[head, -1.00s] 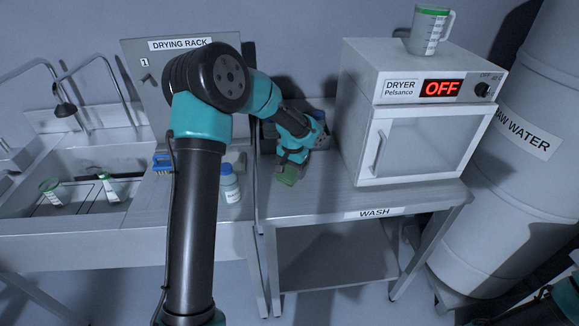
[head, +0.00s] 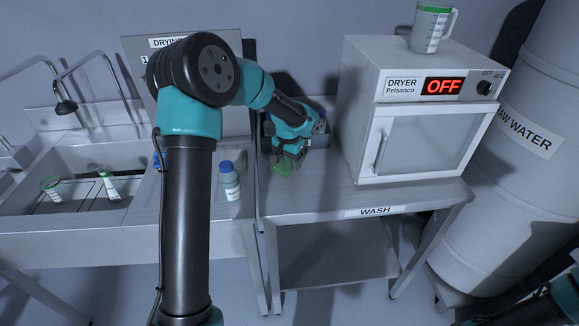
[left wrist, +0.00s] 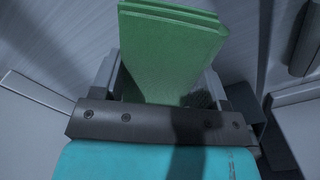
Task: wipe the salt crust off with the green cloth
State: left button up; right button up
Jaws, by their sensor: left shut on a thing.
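The green cloth (head: 283,165) is a folded pad, low over the left part of the wash table. I cannot tell whether it touches the top. It also shows large in the left wrist view (left wrist: 170,45). My left gripper (head: 290,152) is shut on the cloth, with one finger on either side of it in the left wrist view (left wrist: 160,80). No salt crust can be made out in either view; the arm and cloth may hide it. My right gripper is out of view; only a bit of my right arm shows at the bottom right.
The dryer (head: 418,115), reading OFF, stands on the wash table (head: 330,203) right of the gripper, with a measuring jug (head: 431,28) on top. A blue-capped bottle (head: 230,183) stands to the left. The sink (head: 75,185) holds two containers. The front of the wash table is clear.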

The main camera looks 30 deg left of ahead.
pick_arm(q)
jog(key=shift+r, duration=2.5)
